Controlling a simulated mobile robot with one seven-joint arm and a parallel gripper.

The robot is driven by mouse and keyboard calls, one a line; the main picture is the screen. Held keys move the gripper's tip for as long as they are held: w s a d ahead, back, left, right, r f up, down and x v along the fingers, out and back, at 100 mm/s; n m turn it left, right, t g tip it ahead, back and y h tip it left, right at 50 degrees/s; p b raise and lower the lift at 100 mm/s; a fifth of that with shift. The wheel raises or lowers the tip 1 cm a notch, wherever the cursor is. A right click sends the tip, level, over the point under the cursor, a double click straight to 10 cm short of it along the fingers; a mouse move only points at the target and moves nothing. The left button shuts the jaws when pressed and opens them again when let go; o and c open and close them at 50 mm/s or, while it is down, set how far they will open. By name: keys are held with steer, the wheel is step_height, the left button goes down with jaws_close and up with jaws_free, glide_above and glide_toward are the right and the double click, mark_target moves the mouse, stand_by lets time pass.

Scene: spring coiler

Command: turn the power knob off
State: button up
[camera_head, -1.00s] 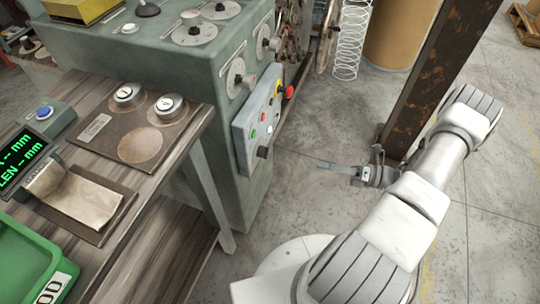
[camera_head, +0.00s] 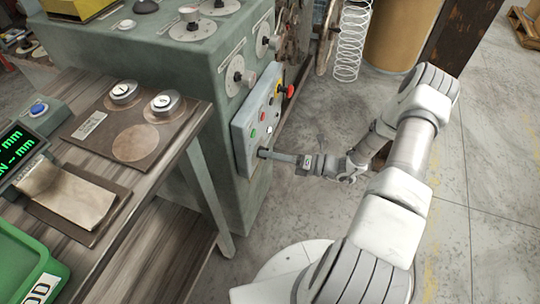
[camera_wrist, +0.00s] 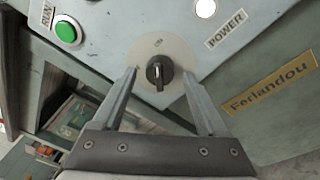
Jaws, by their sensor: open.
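The black power knob (camera_wrist: 159,71) sits on a pale round plate marked "ON" on the light blue-grey control panel (camera_wrist: 110,22). A "POWER" label and a white round lamp (camera_wrist: 206,8) are beside it. In the wrist view my gripper (camera_wrist: 160,80) is open, with one finger on each side of the knob; I cannot tell whether they touch it. In the head view my gripper (camera_head: 271,155) reaches the lower part of the panel (camera_head: 243,135) from the right, and its fingertips mostly hide the knob.
A green run button (camera_wrist: 66,31) is near the left finger. A red emergency button (camera_head: 287,91) sticks out higher on the panel. The wooden bench (camera_head: 185,140) stands to the left. Open floor (camera_head: 310,215) lies to the right of the machine.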

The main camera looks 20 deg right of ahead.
steer(key=shift+a, duration=0.1)
jaws_close()
stand_by(0.4)
steer(key=shift+n, duration=0.4)
steer(key=n+h+p, duration=0.1)
steer(key=n+p, duration=0.1)
steer(key=n, duration=0.5)
steer(key=n+t+h+p, duration=0.1)
steer(key=n, duration=0.7)
steer(key=shift+r+n+p, duration=0.15)
steer(key=shift+n+p, duration=0.15)
steer(key=shift+p, duration=0.05)
stand_by(0.4)
